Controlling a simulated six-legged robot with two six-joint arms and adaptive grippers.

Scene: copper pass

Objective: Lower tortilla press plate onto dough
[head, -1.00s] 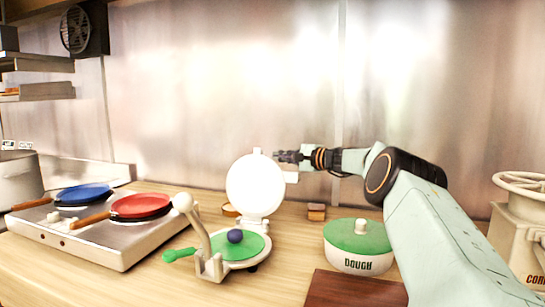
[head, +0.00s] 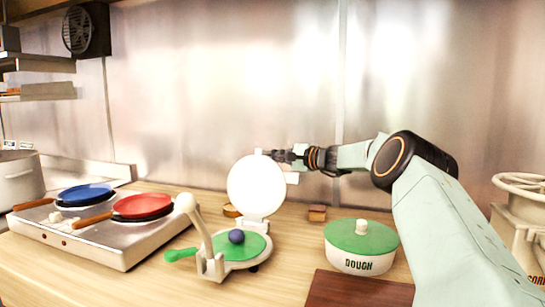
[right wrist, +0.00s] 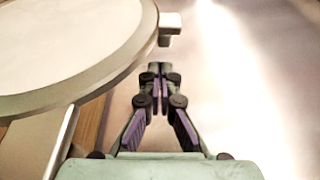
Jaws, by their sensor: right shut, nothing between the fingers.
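The tortilla press stands on the counter with its round white upper plate (head: 256,187) raised upright. Its lower plate carries a green disc (head: 256,249) with a dark blue dough ball (head: 236,236) on it. The press's lever (head: 194,222) stands up at the front left. My right gripper (head: 271,155) is shut and empty by the upper right edge of the raised plate. In the right wrist view the shut fingertips (right wrist: 159,70) are close to the plate's rim (right wrist: 140,45) and a small white tab (right wrist: 170,24); whether they touch is unclear. My left gripper is not in view.
A dough pot (head: 361,259) with a green lid stands right of the press, by a brown board (head: 350,291). A griddle (head: 110,243) with blue and red pans is at the left. A metal wall (head: 230,90) rises behind. A small wooden block (head: 317,213) lies behind.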

